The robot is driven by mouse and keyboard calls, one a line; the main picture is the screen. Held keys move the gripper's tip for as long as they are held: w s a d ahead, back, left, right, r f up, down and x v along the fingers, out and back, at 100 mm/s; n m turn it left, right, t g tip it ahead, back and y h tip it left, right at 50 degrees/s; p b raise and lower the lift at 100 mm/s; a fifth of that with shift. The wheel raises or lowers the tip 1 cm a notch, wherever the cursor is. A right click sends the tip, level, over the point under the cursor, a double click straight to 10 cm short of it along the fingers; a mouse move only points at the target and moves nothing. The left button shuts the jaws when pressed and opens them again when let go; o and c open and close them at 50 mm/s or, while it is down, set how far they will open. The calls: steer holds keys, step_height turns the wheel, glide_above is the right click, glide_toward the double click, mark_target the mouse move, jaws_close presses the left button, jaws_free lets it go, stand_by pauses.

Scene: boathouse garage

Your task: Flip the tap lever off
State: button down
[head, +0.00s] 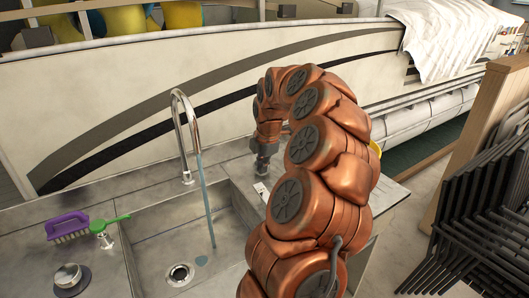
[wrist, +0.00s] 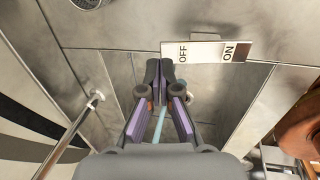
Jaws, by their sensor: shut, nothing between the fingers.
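The chrome tap (head: 184,130) arches over the steel sink in the head view, and a thin blue stream (head: 207,205) runs down from its spout. A white label plate (head: 262,190) lies on the counter right of the basin. In the wrist view the plate (wrist: 207,52) reads OFF on the left and ON on the right. My gripper (wrist: 160,62) is shut, its tips just left of the plate. It also shows in the head view (head: 262,168), low over the counter behind the plate. I cannot make out the tap lever; my fingers may hide it. A pale blue strip shows between them.
A boat hull (head: 140,85) stands behind the counter. Stacked dark chairs (head: 490,220) stand at right.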

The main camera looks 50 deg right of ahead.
mark_target(261, 182)
steer(key=shift+p+x, duration=0.7)
steer(key=shift+x, duration=1.7)
steer(key=shift+d, duration=0.1)
